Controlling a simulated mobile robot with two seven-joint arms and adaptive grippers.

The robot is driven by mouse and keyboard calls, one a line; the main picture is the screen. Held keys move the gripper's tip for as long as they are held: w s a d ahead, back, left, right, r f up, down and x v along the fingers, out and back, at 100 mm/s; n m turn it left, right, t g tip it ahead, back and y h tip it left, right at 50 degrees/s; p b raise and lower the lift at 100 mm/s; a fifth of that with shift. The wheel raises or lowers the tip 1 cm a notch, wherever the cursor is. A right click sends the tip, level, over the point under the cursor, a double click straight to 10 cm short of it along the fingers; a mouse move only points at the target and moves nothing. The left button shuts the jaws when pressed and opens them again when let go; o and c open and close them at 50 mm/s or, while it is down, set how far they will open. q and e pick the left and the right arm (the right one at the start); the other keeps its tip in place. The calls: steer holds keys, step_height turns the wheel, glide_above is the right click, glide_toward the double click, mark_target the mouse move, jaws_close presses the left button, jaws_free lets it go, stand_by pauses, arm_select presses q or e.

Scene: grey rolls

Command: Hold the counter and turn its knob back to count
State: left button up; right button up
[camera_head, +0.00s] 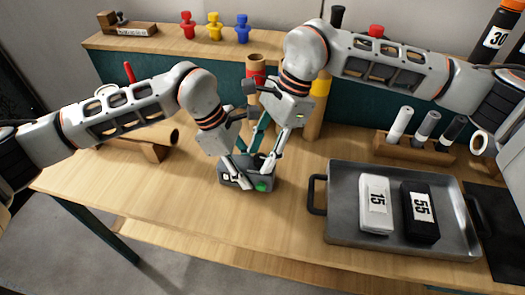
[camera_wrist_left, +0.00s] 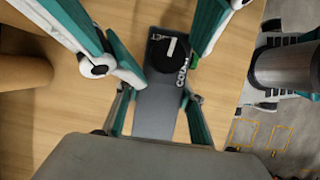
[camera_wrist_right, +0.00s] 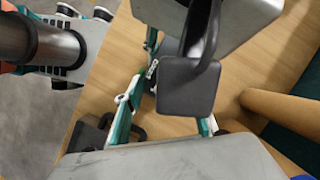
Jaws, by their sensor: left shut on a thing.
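The counter (camera_head: 234,180) is a small dark grey box with a green part, standing on the wooden table. The left wrist view shows its black round knob (camera_wrist_left: 168,68) with a white pointer, beside white lettering on the grey body (camera_wrist_left: 158,112). My left gripper (camera_head: 239,174) is shut on the counter's body from the left. My right gripper (camera_head: 262,165) reaches down over the counter, its fingers apart on either side of the knob; I cannot tell whether they touch it. In the right wrist view, my left gripper hides most of the counter.
A metal tray (camera_head: 342,249) with a white 15 box (camera_head: 376,214) and a black 55 box (camera_head: 420,222) stands at right. Behind it is a wooden rack (camera_head: 400,150) of cylinders. A wooden piece (camera_head: 145,152) lies at left. The table's front strip is clear.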

steer(key=c, duration=1.1)
steer(key=shift+m, duration=0.3)
steer(key=m+t, duration=0.1)
steer(key=m, duration=0.2)
steer(key=shift+s+m+t, duration=0.1)
steer(key=shift+m+t, duration=0.2)
steer(key=shift+t, duration=0.1)
steer(key=m+t, duration=0.1)
steer(key=m, duration=0.3)
steer(key=shift+s+t, duration=0.15)
steer(key=shift+t, duration=0.25)
steer(key=m+t, duration=0.1)
steer(key=m, duration=0.3)
steer(key=shift+s+a+m+h, duration=0.1)
steer(key=shift+m+h, duration=0.3)
steer(key=shift+m+t+h, duration=0.6)
steer(key=shift+m, duration=1.1)
